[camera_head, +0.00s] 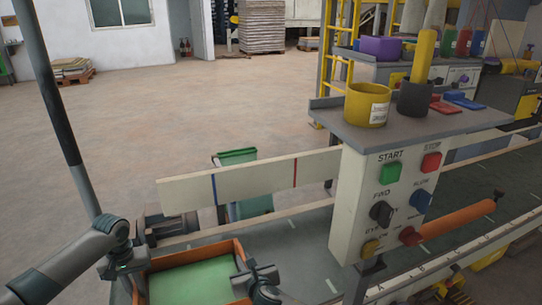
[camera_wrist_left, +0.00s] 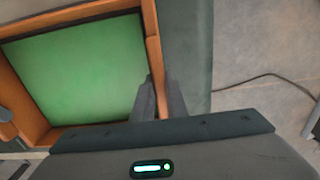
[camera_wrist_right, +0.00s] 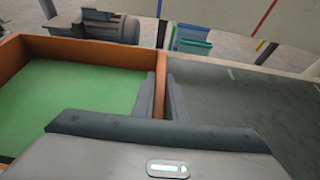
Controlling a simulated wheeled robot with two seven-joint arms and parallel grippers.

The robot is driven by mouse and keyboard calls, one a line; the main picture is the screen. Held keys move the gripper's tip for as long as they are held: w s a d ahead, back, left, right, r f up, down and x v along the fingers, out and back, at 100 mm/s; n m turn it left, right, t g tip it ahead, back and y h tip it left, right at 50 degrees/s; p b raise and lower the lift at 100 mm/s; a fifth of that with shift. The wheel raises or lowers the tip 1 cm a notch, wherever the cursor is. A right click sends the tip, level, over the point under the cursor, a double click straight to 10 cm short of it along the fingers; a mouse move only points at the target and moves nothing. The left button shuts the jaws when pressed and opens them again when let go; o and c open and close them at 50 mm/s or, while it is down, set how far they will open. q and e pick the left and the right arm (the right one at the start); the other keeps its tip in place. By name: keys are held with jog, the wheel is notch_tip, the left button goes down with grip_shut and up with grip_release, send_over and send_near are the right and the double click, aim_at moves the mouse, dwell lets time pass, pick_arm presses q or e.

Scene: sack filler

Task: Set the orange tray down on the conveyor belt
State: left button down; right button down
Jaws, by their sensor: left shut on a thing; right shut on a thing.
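The orange tray (camera_head: 236,247) with a green inside floor is at the bottom of the head view, over the near left end of the grey conveyor belt (camera_head: 314,252). My left gripper (camera_head: 135,268) is shut on the tray's left wall, and the left wrist view shows the wall between its fingers (camera_wrist_left: 161,100). My right gripper (camera_head: 252,275) is shut on the opposite wall, also seen between its fingers in the right wrist view (camera_wrist_right: 165,98). The tray looks about level. I cannot tell whether its underside touches the belt.
A white control post (camera_head: 374,190) with buttons and knobs stands right of the tray, carrying a yellow cup (camera_head: 367,104) and a dark cup (camera_head: 414,97). An orange roller (camera_head: 459,218) lies beyond it. A white guide board (camera_head: 250,180) runs behind. Belt between tray and post is clear.

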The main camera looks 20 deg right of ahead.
pick_arm(q)
jog(key=shift+w+a+f, duration=0.25)
jog(key=shift+w+f, duration=0.15)
jog(key=shift+w, duration=0.05)
pick_arm(e)
jog(key=shift+w+d+f, duration=0.1)
jog(key=shift+w+f, duration=0.3)
jog(key=shift+w, duration=0.05)
pick_arm(q)
jog(key=shift+r, duration=0.1)
